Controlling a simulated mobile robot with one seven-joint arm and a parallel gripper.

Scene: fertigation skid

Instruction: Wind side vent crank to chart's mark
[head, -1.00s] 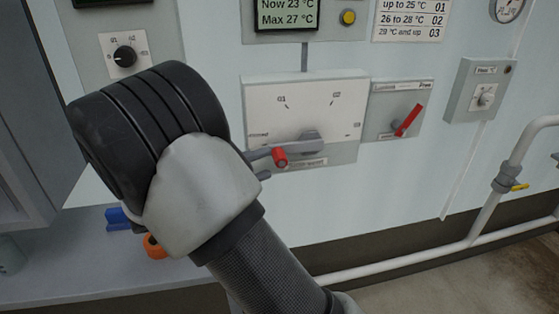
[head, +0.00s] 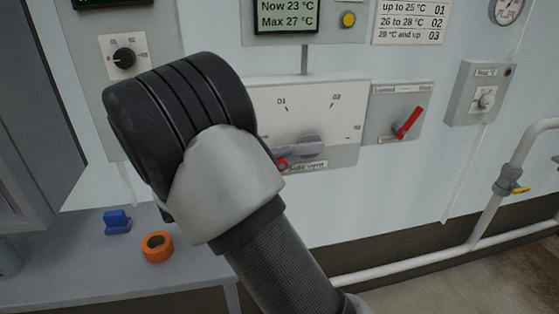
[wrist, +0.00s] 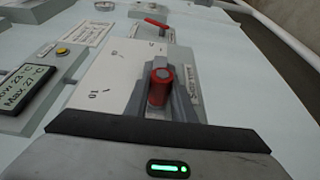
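The side vent crank (head: 308,147) is a grey handle with a red knob (head: 283,165), low on a white dial plate (head: 315,115) marked 01 and 02. My gripper (wrist: 161,98) is at the knob, with grey finger-like shapes close on both sides of the red knob (wrist: 160,85) in the wrist view. Whether they press on it I cannot tell. The chart (head: 410,22) reads up to 25 °C 01, 26 to 28 °C 02, 29 °C and up 03. The display (head: 286,14) reads Now 23 °C, Max 27 °C.
Right of the dial is a red lever (head: 408,122) on its own plate. A black knob (head: 124,58) is on the left panel. A blue item (head: 117,221) and an orange ring (head: 157,246) lie on the grey bench (head: 75,270). White pipes (head: 490,215) run at right.

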